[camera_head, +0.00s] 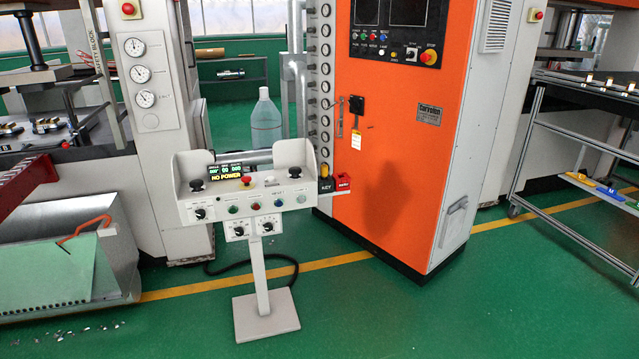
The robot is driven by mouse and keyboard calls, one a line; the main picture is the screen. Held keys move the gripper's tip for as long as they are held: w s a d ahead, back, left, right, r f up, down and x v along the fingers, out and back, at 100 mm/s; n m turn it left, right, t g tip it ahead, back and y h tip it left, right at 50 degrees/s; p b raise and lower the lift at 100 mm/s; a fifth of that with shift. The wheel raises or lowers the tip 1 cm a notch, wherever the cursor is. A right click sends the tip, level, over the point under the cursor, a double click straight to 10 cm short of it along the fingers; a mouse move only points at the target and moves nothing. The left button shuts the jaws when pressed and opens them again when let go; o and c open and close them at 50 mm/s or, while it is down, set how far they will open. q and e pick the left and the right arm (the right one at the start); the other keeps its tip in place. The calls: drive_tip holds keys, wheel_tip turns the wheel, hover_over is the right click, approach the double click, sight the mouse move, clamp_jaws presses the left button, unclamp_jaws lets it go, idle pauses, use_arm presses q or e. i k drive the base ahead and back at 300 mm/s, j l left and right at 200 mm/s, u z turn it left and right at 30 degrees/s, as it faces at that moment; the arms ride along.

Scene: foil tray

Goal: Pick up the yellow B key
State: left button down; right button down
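A small yellow piece (580,177) lies at the far right, on the lower shelf of a metal cart. It is too small for me to read a letter on it. A blue piece (610,191) with a pale mark lies on the same shelf, to its right. Neither of my grippers is in view.
The metal cart (575,133) stands on wheels at the right, with small items on its top. A tall orange cabinet (395,130) and a control pedestal (250,185) reading "NO POWER" stand in the middle. Green floor (440,310) is clear in front of the cabinet.

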sight(323, 168)
drive_tip(key=i+l, duration=0.3)
drive_tip(key=i+j+z, duration=0.2)
drive_tip(key=i, duration=0.5)
drive_tip(key=l, duration=0.1)
